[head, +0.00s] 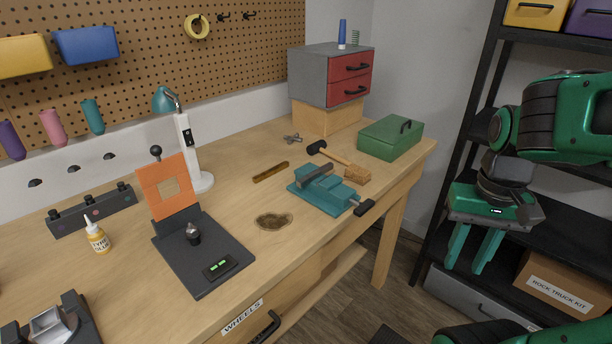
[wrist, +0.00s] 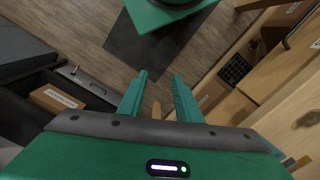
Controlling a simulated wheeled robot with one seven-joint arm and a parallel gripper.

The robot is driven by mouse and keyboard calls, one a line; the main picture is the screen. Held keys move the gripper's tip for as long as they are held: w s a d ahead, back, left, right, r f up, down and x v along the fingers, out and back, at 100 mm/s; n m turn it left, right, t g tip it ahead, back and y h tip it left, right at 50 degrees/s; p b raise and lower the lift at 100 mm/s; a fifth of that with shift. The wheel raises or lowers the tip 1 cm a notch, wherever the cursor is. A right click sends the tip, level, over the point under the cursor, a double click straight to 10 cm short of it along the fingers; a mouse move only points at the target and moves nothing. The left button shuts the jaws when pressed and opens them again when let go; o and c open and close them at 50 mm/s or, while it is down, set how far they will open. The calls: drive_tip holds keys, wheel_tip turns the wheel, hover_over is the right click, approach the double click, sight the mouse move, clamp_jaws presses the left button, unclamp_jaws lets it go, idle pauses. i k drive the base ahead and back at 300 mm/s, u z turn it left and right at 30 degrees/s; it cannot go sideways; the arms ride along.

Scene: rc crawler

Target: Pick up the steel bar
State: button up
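A teal vise (head: 335,197) sits on the workbench, right of centre in the head view. A short grey-brown bar (head: 315,175) lies across its jaws; it may be the steel bar, but I cannot be sure of its material. My gripper (head: 464,269) hangs at the right of the head view, beyond the bench's right end and in front of the dark shelf, well apart from the vise. Its two green fingers point down and stand apart with nothing between them. In the wrist view my gripper (wrist: 159,75) is also open and empty above the floor.
A dark shelf (head: 520,215) stands at right.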

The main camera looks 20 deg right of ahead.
sight(306, 180)
drive_tip(key=u, duration=1.6)
drive_tip(key=k, duration=0.75)
drive_tip(key=z, duration=1.2)
drive_tip(key=i, duration=1)
